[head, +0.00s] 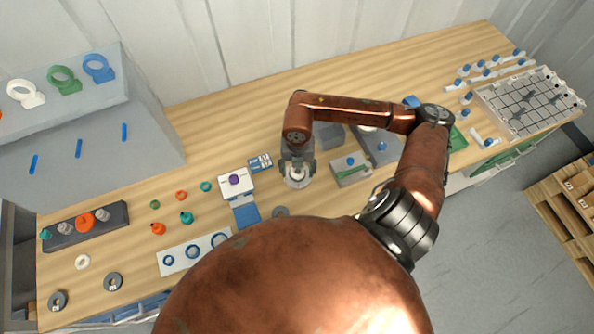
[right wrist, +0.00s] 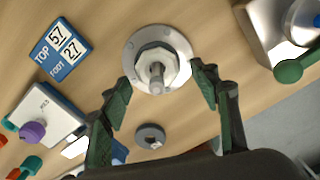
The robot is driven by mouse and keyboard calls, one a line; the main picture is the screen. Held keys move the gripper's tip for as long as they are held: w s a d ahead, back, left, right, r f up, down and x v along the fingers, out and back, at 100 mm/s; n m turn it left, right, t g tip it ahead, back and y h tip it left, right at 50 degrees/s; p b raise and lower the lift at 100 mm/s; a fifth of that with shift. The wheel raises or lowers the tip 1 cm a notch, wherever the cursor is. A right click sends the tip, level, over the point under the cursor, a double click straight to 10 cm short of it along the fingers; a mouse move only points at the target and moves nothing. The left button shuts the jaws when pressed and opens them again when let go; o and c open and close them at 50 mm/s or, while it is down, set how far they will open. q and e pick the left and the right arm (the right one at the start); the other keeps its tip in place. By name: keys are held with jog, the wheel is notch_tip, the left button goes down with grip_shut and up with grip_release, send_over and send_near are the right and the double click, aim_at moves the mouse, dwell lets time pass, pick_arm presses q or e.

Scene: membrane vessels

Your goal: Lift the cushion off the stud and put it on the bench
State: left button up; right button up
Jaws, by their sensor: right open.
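An upright metal stud (right wrist: 156,76) stands at the centre of a round pale flange (right wrist: 183,45) on the bench (head: 250,95). A pale faceted piece (right wrist: 154,57) sits around the stud; I cannot tell whether this is the cushion. My right gripper (right wrist: 160,88) is open and empty, with its green fingers apart on either side of the stud's near side. In the head view the right gripper (head: 297,168) is over the flange (head: 297,183) and partly hides it. A dark grey ring (right wrist: 150,136) lies apart on the bench. My left gripper is not in view.
A white box with a purple knob (head: 235,181) and a blue number card (head: 260,163) are left of the flange. A grey block with a blue knob (head: 350,169) is close on its right. Small coloured fittings lie farther left. Bare wood shows behind.

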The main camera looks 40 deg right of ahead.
jog(key=shift+f, duration=0.1)
jog(key=c, duration=0.9)
